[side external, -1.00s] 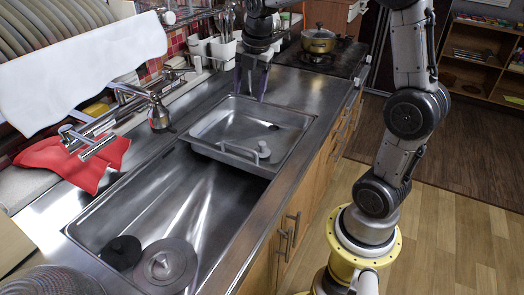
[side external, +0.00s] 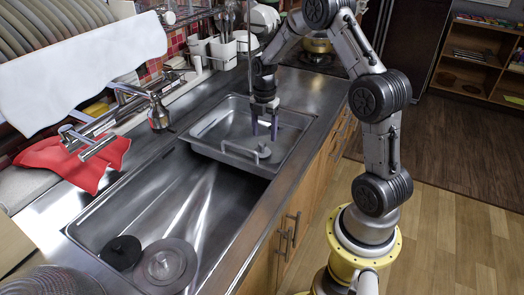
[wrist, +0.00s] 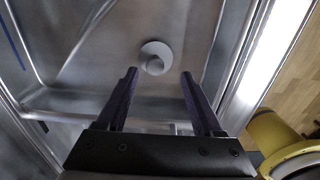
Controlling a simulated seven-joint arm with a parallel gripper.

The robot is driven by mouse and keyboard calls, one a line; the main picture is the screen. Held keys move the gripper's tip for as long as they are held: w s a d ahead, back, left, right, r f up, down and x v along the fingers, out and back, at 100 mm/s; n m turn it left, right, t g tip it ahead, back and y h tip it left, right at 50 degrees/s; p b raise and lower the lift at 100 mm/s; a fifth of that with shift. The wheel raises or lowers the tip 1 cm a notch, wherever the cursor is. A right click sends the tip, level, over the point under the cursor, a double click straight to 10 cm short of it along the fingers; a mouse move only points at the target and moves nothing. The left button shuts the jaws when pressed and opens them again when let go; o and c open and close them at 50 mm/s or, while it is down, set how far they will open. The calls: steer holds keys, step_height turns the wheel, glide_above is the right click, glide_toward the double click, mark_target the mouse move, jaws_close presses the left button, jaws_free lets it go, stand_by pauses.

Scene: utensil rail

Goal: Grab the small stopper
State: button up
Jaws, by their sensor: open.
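The small stopper (wrist: 155,52) is a pale grey disc with a round knob, lying on the metal floor of the shallow tray (side external: 213,122). In the wrist view it sits just past the fingertips and between their lines. My gripper (side external: 264,133) is over the tray with its dark purple fingers pointing down. The fingers are open and empty; they also show in the wrist view (wrist: 158,74).
The tray rests over the far part of the large sink (side external: 160,205). A black round piece (side external: 121,252) and a grey round lid (side external: 166,264) lie at the sink's near end. The faucet (side external: 158,112) and a red cloth (side external: 75,160) are at the left.

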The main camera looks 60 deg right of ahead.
mark_target(262, 143)
steer(key=shift+w+a+f, duration=0.1)
steer(key=shift+w+f, duration=0.1)
steer(key=shift+f, duration=1.2)
steer(key=shift+w+a+f, duration=0.1)
steer(key=shift+w+f, duration=0.1)
steer(key=shift+f, duration=1.15)
steer(key=shift+d, duration=0.1)
jaws_close()
